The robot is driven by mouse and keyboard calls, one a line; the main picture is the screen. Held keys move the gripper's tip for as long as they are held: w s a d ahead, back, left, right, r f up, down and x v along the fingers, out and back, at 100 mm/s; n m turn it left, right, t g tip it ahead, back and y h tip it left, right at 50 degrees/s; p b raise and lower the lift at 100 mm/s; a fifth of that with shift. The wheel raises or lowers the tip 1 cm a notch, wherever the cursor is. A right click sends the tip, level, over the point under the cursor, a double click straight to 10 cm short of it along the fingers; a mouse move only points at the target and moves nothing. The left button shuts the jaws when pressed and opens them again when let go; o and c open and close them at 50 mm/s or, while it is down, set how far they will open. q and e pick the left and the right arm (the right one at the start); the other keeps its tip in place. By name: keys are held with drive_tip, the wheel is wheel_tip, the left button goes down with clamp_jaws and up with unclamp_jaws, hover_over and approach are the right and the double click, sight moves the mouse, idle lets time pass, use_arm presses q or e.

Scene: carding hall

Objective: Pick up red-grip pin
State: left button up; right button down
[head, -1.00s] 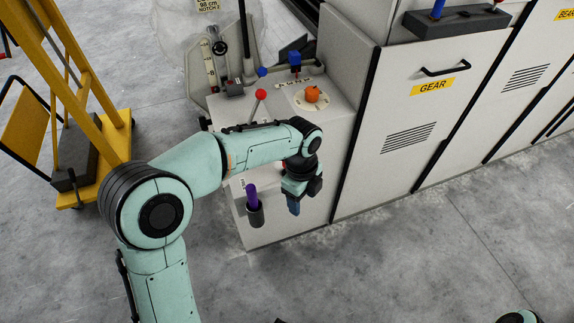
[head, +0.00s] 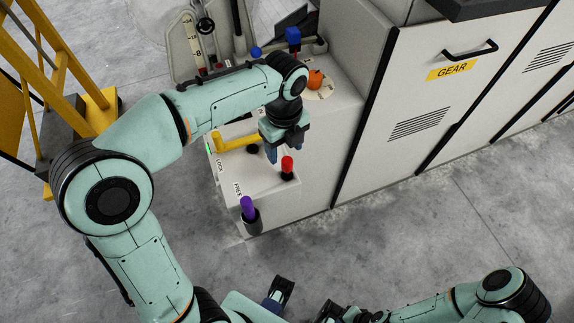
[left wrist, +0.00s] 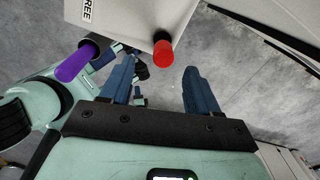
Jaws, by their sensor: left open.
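The red-grip pin (head: 287,163) stands upright in a black collar on the low ledge of the machine. My left gripper (head: 271,153) points down beside it, just to its left in the head view. In the left wrist view my left gripper (left wrist: 158,78) is open and empty, and the red grip (left wrist: 163,51) shows beyond the fingertips, in line with the gap between them. I cannot tell how far apart they are in depth. My right arm is low in the head view; the dark parts near the bottom middle do not show its jaws clearly.
A purple-grip pin (head: 248,206) sits in a dark cup on the ledge's front. A yellow lever (head: 235,142) lies behind, near the LOCK label. An orange knob (head: 316,78) and a blue-topped lever (head: 293,36) stand above. The GEAR cabinet (head: 420,110) is at right.

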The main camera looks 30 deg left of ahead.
sight(286, 159)
use_arm(q)
drive_tip(key=f, duration=0.5)
drive_tip(key=f+b, duration=0.1)
drive_tip(key=f, duration=0.2)
drive_tip(key=shift+w+d, duration=0.1)
drive_tip(key=shift+w, duration=0.15)
clamp_jaws()
